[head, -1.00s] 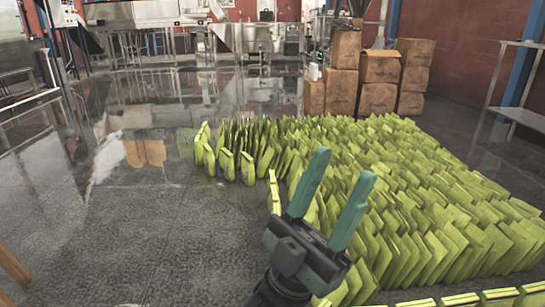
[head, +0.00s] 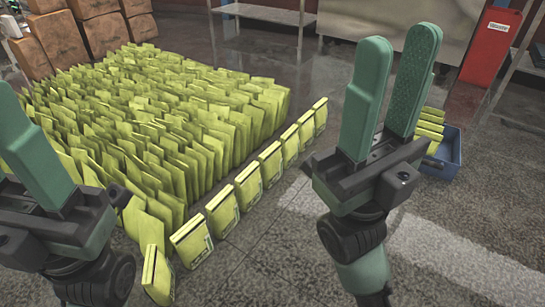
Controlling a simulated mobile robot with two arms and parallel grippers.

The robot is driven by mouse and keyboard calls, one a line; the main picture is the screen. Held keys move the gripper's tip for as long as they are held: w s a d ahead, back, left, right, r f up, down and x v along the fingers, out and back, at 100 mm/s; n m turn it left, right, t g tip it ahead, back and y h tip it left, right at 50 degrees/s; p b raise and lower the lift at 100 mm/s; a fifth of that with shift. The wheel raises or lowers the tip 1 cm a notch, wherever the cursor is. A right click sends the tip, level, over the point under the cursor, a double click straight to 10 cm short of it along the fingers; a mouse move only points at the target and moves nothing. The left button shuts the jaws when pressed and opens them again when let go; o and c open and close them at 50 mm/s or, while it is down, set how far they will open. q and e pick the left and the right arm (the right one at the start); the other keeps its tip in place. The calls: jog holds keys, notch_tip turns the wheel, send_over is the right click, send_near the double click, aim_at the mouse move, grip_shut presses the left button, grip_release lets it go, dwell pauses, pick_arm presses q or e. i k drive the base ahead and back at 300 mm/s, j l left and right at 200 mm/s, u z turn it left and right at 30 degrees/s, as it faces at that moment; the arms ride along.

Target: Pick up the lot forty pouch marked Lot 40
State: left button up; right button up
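Many yellow-green pouches (head: 200,130) stand packed on the floor at left and centre. A separate row of pouches stands along the block's right edge, from a near one (head: 158,276) to a far one (head: 320,115). Some show dark print, too small to read, so I cannot tell which is Lot 40. My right gripper (head: 400,42) is raised right of the row, its two fingers apart with nothing between them. My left gripper (head: 25,140) is at the left edge, partly cut off, and hides some pouches; I cannot tell its opening.
A blue bin (head: 447,160) holding several yellow-green pouches is partly behind my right gripper. A red container (head: 490,48) with a white label stands behind it. Cardboard boxes (head: 100,32) are stacked at the back left. A metal shelf (head: 265,13) is at the back.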

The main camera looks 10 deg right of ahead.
aim_at(271, 161)
jog(key=z, duration=0.35)
jog(key=i+l, duration=0.2)
jog(key=i, duration=0.2)
jog(key=i+l, duration=0.25)
jog(key=i, duration=0.2)
jog(key=i+l, duration=0.2)
jog(key=i, duration=0.2)
jog(key=i+l, duration=0.25)
jog(key=i, duration=0.15)
jog(key=u, duration=0.05)
